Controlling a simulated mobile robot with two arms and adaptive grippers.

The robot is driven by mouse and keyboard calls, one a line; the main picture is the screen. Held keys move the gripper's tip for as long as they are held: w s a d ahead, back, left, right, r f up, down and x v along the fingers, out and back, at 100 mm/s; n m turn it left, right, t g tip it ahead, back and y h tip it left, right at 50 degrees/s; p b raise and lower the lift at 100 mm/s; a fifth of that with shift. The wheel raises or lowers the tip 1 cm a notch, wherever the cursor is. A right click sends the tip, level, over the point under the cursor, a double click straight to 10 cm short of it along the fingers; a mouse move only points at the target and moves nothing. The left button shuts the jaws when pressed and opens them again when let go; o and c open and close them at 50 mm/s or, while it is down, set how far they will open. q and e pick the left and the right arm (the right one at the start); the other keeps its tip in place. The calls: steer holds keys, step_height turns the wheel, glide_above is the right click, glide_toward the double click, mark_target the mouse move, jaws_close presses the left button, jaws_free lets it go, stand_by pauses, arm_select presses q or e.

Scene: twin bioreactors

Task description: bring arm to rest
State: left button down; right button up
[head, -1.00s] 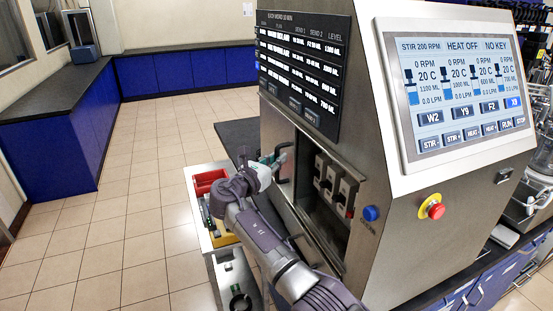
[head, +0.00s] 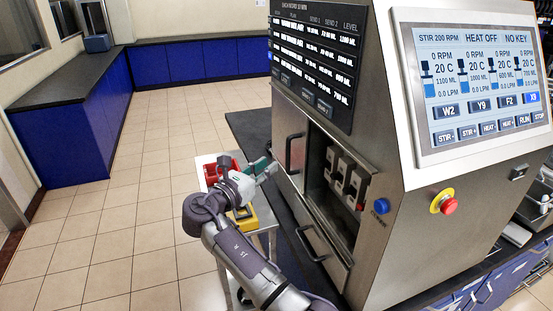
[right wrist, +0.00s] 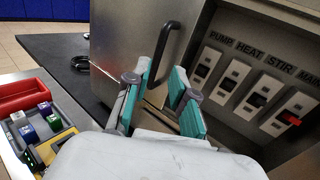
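My right arm reaches in from the bottom of the head view. Its gripper (head: 264,168) has green-padded fingers and is in front of the steel cabinet (head: 410,220), left of a black door handle (head: 291,153). In the right wrist view the gripper (right wrist: 160,88) is open, with a clear gap between its fingers and nothing held. The handle (right wrist: 168,55) appears beyond the fingers, and I see no contact with it. My left gripper is not in view.
An open recess holds PUMP, HEAT, STIR and MAIN switches (right wrist: 245,90). A cart with a red tray (right wrist: 28,92) and small coloured blocks (right wrist: 35,122) stands to the left. A touch screen (head: 475,85) and red stop button (head: 444,203) are on the cabinet. Floor is clear at left.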

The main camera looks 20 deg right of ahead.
steer(key=shift+s+a, duration=0.4)
steer(key=shift+a, duration=0.2)
steer(key=shift+f, duration=0.1)
